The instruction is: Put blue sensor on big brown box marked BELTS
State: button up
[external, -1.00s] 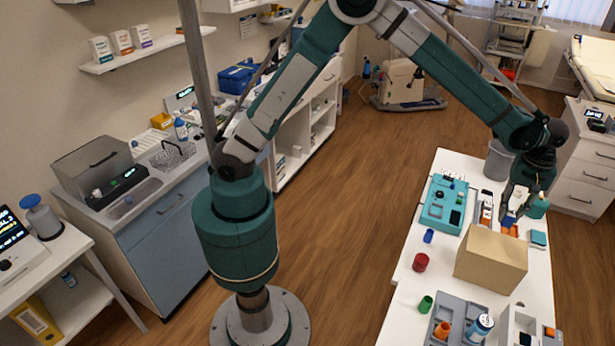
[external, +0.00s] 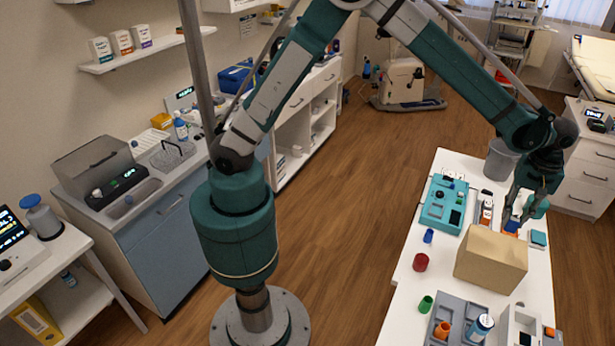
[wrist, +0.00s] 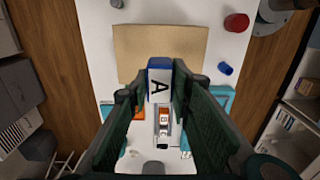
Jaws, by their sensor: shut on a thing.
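The blue sensor (wrist: 159,64) shows in the wrist view as a block with a blue top and a white side marked with a black A. My gripper (wrist: 160,82) is shut on it, with one finger on each side. In the external view my gripper (external: 511,218) is low over the table behind the box, and only a bit of the blue sensor (external: 512,227) shows. The big brown box (external: 490,262) stands on the white table, just beyond the sensor in the wrist view (wrist: 160,42). No BELTS marking is readable on it.
A teal device (external: 443,203) and an orange-and-white item (external: 486,213) lie beside the gripper. A blue cup (external: 428,236), a red cylinder (external: 420,262) and a green cup (external: 425,304) stand left of the box. A grey tray (external: 460,306) is at the front.

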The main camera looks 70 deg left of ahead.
aim_at(515, 216)
jog(key=shift+f, duration=2.55)
jog(key=shift+f, duration=1.85)
jog(key=shift+f, duration=0.15)
jog(key=o, duration=0.9)
jog(key=shift+r+p, duration=0.2)
jog(key=shift+p, duration=0.1)
notch_tip(515, 216, up, 12)
jog(key=shift+f+b, duration=0.1)
jog(key=shift+b, duration=0.2)
